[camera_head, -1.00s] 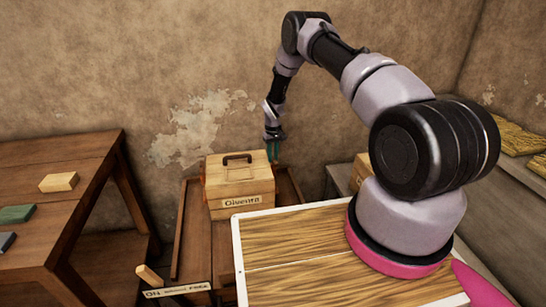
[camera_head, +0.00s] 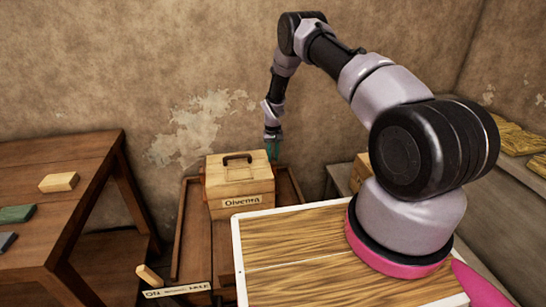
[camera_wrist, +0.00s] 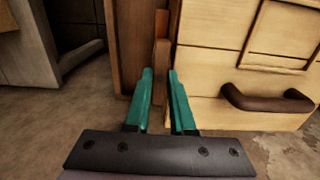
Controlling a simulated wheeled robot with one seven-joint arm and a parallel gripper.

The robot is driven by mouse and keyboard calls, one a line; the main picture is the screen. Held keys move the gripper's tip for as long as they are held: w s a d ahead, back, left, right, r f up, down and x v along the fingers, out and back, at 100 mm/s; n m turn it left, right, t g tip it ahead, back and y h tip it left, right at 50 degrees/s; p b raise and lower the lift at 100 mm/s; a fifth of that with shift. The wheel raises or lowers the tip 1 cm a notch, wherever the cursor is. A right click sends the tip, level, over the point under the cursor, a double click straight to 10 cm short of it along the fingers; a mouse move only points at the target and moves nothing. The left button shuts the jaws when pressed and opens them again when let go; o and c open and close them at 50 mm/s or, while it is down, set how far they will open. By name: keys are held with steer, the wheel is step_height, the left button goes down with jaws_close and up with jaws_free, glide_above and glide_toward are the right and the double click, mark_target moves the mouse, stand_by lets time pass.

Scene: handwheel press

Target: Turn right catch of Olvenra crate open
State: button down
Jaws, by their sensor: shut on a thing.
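The Olvenra crate (camera_head: 225,187) is a light wooden box with a dark handle on its lid and a name label on its front. In the wrist view its pale wood and handle (camera_wrist: 267,103) fill the right side. My gripper (camera_head: 272,150) points down at the crate's right side. Its teal fingers show in the wrist view (camera_wrist: 160,88), shut on a narrow brown wooden piece, the right catch (camera_wrist: 161,58), beside the crate wall. The catch is hidden behind the fingers and crate in the head view, so its exact angle cannot be told there.
The crate stands on a brown wooden stand (camera_head: 192,245) with raised sides. A wooden lever and a label plate (camera_head: 178,290) are at its front. A table (camera_head: 80,160) with several blocks is on the left.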

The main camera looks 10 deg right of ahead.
mark_target(273, 158)
steer(key=c, duration=0.8)
jaws_free()
steer(key=shift+o, duration=0.2)
step_height(273, 158, up, 11)
